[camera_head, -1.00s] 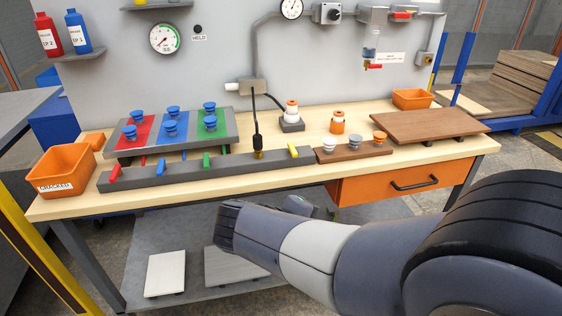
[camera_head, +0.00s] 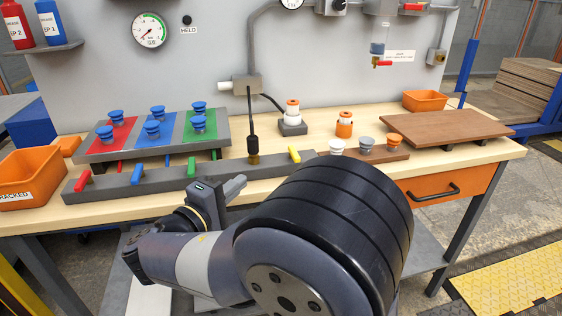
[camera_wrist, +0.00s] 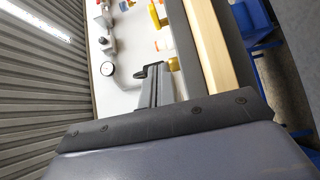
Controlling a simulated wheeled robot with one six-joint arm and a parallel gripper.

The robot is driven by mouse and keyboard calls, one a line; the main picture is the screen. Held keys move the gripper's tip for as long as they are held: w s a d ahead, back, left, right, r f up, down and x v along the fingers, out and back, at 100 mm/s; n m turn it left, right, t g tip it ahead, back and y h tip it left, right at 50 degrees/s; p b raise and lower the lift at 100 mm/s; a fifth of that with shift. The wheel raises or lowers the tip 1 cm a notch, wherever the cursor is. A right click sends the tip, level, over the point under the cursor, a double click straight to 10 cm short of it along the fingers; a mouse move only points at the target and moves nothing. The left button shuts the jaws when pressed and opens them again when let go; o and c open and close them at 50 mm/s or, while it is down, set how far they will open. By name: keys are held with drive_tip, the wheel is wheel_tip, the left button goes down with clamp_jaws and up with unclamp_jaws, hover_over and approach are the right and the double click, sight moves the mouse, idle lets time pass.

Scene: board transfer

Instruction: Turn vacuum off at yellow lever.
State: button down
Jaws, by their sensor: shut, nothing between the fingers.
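The yellow lever (camera_head: 294,154) stands upright on the right part of the grey manifold bar (camera_head: 130,182) along the bench's front. A yellow part (camera_wrist: 156,15) near the top of the wrist view looks like this lever, though I cannot be sure. My gripper (camera_head: 236,186) is in front of the bar, left of and lower than the yellow lever in the head view, and apart from it. Its fingers are together and empty in the wrist view (camera_wrist: 152,70). Red (camera_head: 83,179), blue (camera_head: 137,172) and green (camera_head: 191,165) levers stand further left on the bar.
A black hose fitting (camera_head: 253,140) rises from the bar just left of the yellow lever. A wooden strip (camera_head: 380,153) with suction cups lies to its right. A board with blue cups (camera_head: 215,152) stands behind the bar. The orange bin (camera_head: 30,190) is at the left.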

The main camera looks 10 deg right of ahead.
approach(290, 153)
drive_tip(key=w, duration=0.4)
drive_tip(key=shift+d+r+b, duration=0.1)
drive_tip(key=shift+d+b, duration=0.15)
drive_tip(key=shift+b, duration=0.1)
drive_tip(key=shift+s+d, duration=0.15)
drive_tip(key=shift+d, duration=1.65)
drive_tip(key=shift+b, duration=0.4)
